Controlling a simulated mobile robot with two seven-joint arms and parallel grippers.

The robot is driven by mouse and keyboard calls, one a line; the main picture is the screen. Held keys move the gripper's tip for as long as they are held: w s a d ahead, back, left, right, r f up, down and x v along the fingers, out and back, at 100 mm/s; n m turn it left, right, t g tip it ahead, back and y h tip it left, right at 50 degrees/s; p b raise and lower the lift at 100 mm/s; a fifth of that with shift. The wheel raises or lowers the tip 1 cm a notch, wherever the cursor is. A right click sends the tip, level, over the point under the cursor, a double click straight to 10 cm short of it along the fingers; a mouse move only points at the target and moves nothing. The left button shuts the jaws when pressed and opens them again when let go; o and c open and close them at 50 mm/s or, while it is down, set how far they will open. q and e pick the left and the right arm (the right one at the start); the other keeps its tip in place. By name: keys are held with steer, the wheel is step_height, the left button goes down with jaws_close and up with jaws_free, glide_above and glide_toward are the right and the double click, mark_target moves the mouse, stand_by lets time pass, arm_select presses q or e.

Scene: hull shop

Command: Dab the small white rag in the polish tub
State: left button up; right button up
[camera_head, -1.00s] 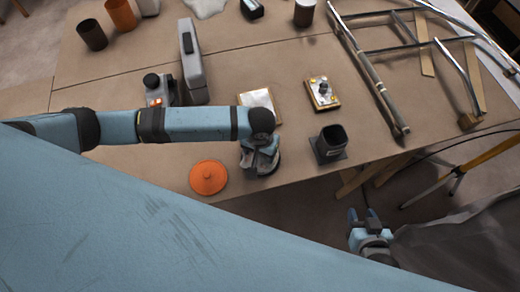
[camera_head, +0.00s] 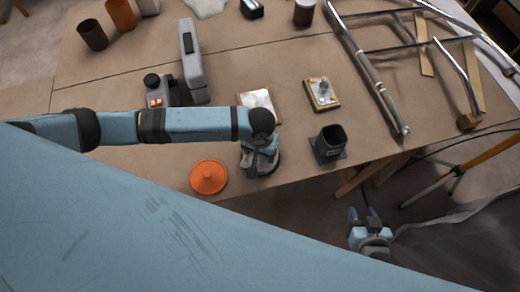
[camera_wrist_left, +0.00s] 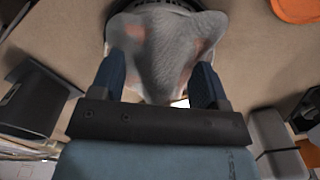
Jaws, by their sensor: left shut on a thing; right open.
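My left gripper (camera_head: 262,150) is shut on the small white rag (camera_wrist_left: 165,55), which spreads greyish-white with faint pinkish patches between the blue fingers in the left wrist view. The rag is right over a round, dark-rimmed tub (camera_wrist_left: 150,5), seen at the top edge of that view. The rag hides most of the tub's opening, so I cannot tell how deep it reaches. In the head view the tub is partly hidden under the gripper. An orange round lid (camera_head: 208,177) lies to its left. My right gripper (camera_head: 364,217) is open and empty, beyond the table's front edge.
A dark square holder (camera_head: 330,143) stands right of the tub, near the table edge. A small plate on a wooden base (camera_head: 322,94) and a pale pad (camera_head: 259,103) lie behind. A grey upright tool (camera_head: 193,65) stands left. A metal tube frame (camera_head: 365,75) lies right.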

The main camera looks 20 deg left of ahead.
arm_select(q)
steer(key=shift+s+f, duration=0.1)
step_height(320, 180, up, 4)
steer(key=p, duration=0.4)
steer(key=shift+p, duration=0.4)
step_height(320, 180, up, 3)
steer(key=p, duration=0.4)
arm_select(e)
step_height(320, 180, up, 8)
steer(key=d, duration=0.1)
steer(key=shift+f+m+h, duration=0.15)
steer(key=shift+m+h, duration=0.15)
steer(key=shift+s+f, duration=0.1)
steer(key=shift+f, duration=0.1)
steer(key=shift+d, duration=0.1)
